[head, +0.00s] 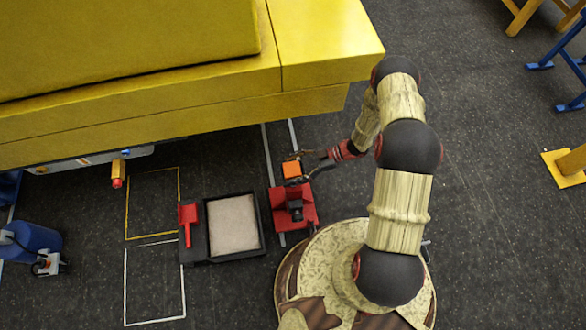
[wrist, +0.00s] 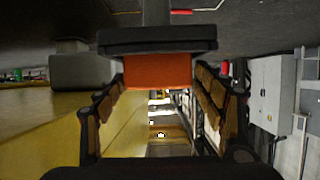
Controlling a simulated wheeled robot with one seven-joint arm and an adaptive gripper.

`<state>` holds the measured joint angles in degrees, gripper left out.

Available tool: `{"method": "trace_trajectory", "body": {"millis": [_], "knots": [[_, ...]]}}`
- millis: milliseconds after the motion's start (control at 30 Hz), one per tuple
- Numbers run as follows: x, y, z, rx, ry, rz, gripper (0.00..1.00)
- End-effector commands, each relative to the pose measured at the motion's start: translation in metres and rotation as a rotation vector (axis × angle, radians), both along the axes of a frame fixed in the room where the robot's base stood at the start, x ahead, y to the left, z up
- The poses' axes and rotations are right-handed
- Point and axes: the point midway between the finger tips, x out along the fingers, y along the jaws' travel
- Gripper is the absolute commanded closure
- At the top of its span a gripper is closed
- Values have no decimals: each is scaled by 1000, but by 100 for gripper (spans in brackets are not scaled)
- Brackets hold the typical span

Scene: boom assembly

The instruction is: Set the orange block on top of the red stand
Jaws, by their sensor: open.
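The orange block (head: 292,169) sits on the dark top plate of the red stand (head: 308,214). The wrist view is upside down, with the floor at the top. There the orange block (wrist: 157,72) lies flat against the stand's dark plate (wrist: 157,40). My gripper (head: 304,164) reaches in from the right, at the height of the block. In the wrist view its open fingers (wrist: 160,92) stand on either side of the block, close to its sides. I cannot tell whether either finger touches it. The block's far side is hidden.
A large yellow structure (head: 200,115) overhangs just behind the stand. A black tray with a pale panel (head: 233,222) stands left of it, with a red tool (head: 187,222) at its edge. A blue container (head: 32,240) is at far left.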

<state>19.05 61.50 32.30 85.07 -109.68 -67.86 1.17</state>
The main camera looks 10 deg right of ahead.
Motion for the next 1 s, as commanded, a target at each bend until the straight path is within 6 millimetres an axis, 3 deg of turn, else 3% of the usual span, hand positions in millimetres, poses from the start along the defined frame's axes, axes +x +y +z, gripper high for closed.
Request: {"method": "trace_trajectory", "body": {"millis": [167, 700, 1000], "knots": [[0, -1, 5, 0, 0, -1, 31], [1, -92, 43, 0, -1, -3, 31], [1, -111, 49, 0, 0, -1, 31]]}}
